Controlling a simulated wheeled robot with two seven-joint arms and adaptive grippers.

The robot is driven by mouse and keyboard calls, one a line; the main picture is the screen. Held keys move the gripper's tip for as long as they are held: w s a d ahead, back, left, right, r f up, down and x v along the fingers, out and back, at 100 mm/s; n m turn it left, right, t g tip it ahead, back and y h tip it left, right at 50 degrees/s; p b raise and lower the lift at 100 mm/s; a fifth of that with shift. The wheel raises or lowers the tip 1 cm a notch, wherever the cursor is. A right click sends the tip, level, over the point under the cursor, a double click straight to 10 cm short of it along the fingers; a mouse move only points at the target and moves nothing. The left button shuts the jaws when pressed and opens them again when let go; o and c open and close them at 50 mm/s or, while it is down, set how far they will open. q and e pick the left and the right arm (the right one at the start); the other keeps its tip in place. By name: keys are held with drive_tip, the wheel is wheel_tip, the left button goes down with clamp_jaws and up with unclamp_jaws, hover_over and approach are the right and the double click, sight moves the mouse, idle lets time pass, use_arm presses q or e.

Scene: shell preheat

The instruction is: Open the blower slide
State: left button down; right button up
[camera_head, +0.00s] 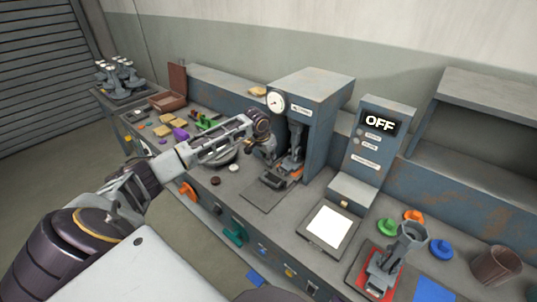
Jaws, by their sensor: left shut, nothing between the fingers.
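My left arm comes in from the left and reaches over the bench. My left gripper (268,153) is shut and empty, at the left side of the blue-grey station with a round gauge (277,102). Inside this station's open front stands a grey upright fixture (293,160) with a dark block at its foot. The gripper is close to the fixture; I cannot tell if they touch. No part is clearly marked as the blower slide at this size. My right gripper is not in view.
A panel reading OFF (380,123) stands to the right, with a white lit plate (329,227) before it. A grey funnel-topped stand (390,258) sits on a red mat. Coloured discs and a brown cup (496,266) lie right. Coloured handles, one orange (188,192), stick out along the front.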

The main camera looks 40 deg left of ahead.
use_arm(q)
hover_over(275, 171)
drive_tip(key=s, duration=0.2)
drive_tip(key=shift+a+f, duration=0.1)
drive_tip(key=shift+f, duration=2.45)
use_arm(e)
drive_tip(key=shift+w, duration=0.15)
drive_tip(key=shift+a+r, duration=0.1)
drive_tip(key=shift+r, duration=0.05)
